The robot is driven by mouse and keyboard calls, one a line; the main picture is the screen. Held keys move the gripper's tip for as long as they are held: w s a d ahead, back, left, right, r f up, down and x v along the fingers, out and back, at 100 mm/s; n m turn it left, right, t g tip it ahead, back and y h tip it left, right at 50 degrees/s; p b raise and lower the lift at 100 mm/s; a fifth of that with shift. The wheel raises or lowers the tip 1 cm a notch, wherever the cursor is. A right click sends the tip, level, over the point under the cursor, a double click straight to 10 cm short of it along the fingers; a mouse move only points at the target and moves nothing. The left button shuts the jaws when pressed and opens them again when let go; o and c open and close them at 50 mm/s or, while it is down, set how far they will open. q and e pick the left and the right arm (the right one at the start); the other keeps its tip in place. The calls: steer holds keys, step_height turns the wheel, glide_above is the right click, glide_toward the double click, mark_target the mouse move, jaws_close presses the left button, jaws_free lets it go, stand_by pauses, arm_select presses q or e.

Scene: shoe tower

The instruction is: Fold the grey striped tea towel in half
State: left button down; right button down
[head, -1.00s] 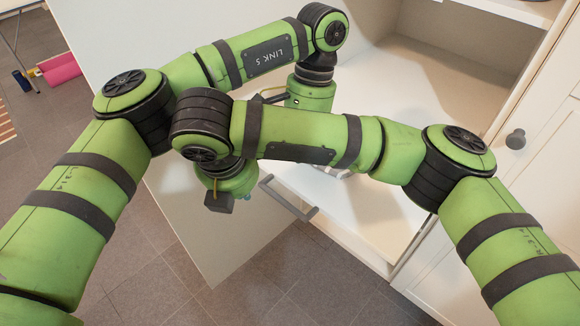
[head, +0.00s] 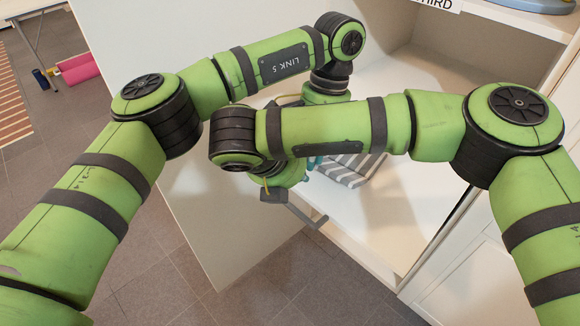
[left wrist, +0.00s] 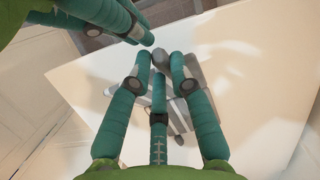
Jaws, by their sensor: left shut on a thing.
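The grey striped tea towel (head: 352,172) lies on the white cabinet floor, partly hidden behind my right arm in the head view. It also shows beneath the fingers in the left wrist view (left wrist: 197,73). My left gripper (head: 315,163) is mostly hidden behind my right forearm, with only a bit of teal finger showing. In the left wrist view its three teal fingers (left wrist: 160,62) close together on the towel. My right gripper's teal fingers (left wrist: 128,28) show close by at the top of that view. Their tips and grip are unclear.
An open white cabinet door (head: 215,200) with a grey bar handle (head: 305,215) stands left of the towel. A shelf with a label (head: 438,4) is above. My two arms cross closely over the cabinet. White cabinet floor (head: 400,205) is bare right of the towel.

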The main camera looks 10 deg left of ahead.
steer(key=shift+x, duration=1)
steer(key=shift+r, duration=0.1)
arm_select(q)
steer(key=c, duration=1.4)
jaws_free()
steer(key=shift+o, duration=0.2)
